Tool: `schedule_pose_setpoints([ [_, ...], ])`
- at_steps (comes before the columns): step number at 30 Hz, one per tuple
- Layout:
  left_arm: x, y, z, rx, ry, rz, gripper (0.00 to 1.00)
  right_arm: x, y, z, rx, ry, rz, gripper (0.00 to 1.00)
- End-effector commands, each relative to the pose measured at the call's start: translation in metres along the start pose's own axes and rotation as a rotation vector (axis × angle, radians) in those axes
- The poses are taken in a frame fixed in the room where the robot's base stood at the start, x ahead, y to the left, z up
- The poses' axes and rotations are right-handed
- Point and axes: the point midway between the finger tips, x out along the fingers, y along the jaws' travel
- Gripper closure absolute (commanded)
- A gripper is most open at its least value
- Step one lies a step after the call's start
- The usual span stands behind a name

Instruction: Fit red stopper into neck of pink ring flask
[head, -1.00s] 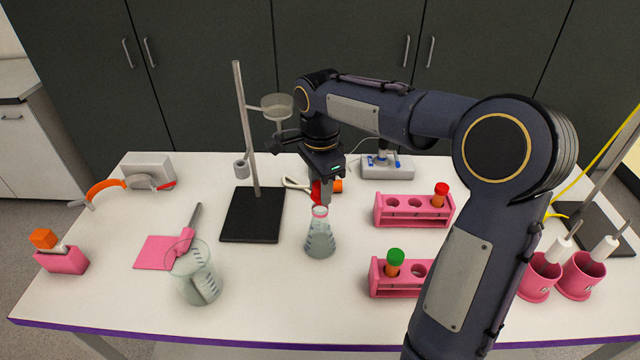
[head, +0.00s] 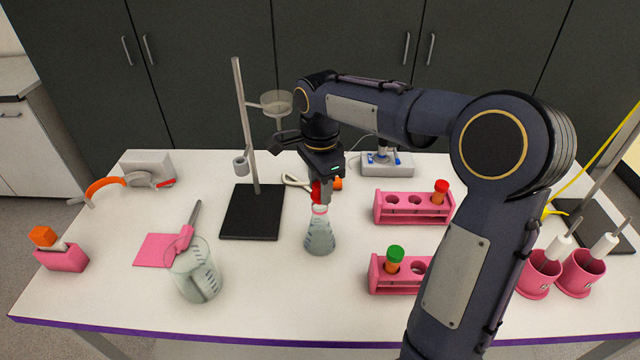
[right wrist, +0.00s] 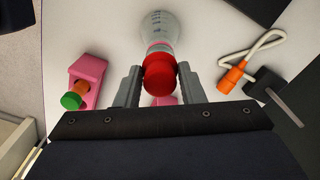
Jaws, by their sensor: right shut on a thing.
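The red stopper (right wrist: 159,78) sits between the fingers of my right gripper (right wrist: 159,88) in the right wrist view. My right gripper is shut on it. In the head view the stopper (head: 316,190) shows as a red patch beside the gripper's fingers (head: 325,190). The pink ring flask (head: 320,236) stands upright on the table directly under the gripper, its pink ring at the neck. In the right wrist view the flask (right wrist: 157,26) shows beyond the stopper, which covers its mouth. I cannot tell whether the stopper is inside the neck. My left gripper is not in view.
A black stand (head: 252,212) is left of the flask, with a graduated beaker (head: 196,275) at front left. Pink tube racks (head: 408,216) stand to the right. An orange-ended cable (head: 336,184) lies behind the gripper. The table in front of the flask is clear.

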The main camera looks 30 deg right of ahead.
Motion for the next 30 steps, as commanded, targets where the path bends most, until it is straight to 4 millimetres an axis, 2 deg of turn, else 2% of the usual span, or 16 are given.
schedule_pose_setpoints([
  [18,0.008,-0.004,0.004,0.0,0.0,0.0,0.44,0.015,0.0,0.0,-0.001,0.0,-0.001,0.86],
  [30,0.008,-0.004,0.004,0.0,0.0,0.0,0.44,0.015,0.0,0.0,0.0,0.0,-0.001,0.86],
])
